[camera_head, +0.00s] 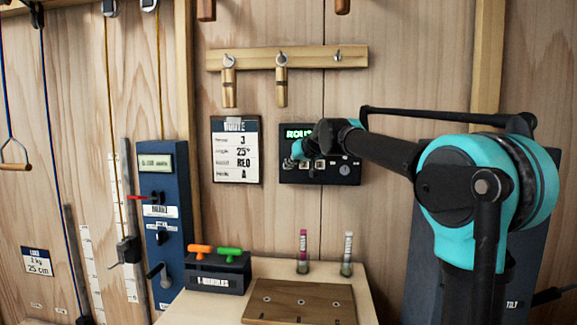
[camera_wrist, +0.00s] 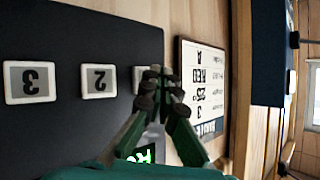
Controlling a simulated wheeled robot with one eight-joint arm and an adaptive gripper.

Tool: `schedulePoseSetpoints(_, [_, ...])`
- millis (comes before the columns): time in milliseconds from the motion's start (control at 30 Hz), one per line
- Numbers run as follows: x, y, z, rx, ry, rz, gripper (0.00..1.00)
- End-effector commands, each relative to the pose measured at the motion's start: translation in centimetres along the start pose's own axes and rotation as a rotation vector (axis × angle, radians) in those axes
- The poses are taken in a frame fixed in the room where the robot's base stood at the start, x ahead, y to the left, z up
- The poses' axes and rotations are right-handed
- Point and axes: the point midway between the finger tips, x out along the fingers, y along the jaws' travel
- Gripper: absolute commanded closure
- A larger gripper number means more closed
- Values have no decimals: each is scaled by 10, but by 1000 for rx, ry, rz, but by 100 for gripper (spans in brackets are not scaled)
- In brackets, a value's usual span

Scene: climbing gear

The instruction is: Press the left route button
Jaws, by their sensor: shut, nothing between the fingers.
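The dark route panel (camera_head: 352,153) hangs on the wooden wall with a green lit display (camera_head: 297,132), partly hidden by my arm. In the wrist view, which is upside down, the panel (camera_wrist: 70,40) carries white-framed buttons "3" (camera_wrist: 30,82) and "2" (camera_wrist: 98,81). A third button (camera_wrist: 138,76) in that row is mostly hidden behind my fingertips. My gripper (camera_wrist: 157,75) is shut and empty, its tips over this end button. I cannot tell whether they touch it. In the head view my gripper (camera_head: 297,151) is at the panel's left part.
A white route card (camera_head: 236,150) hangs just left of the panel. Below are a table (camera_head: 265,270) with a handle box (camera_head: 215,275), a wooden board (camera_head: 300,303) and two tubes (camera_head: 303,252). A blue control box (camera_head: 160,220) stands left. A peg rail (camera_head: 300,57) is above.

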Motion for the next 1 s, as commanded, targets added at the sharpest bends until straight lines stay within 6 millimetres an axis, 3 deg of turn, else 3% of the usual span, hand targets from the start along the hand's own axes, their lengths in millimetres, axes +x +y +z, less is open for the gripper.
schedulePoseSetpoints(1000, [6, 5, -5, 1, 0, 0, 100])
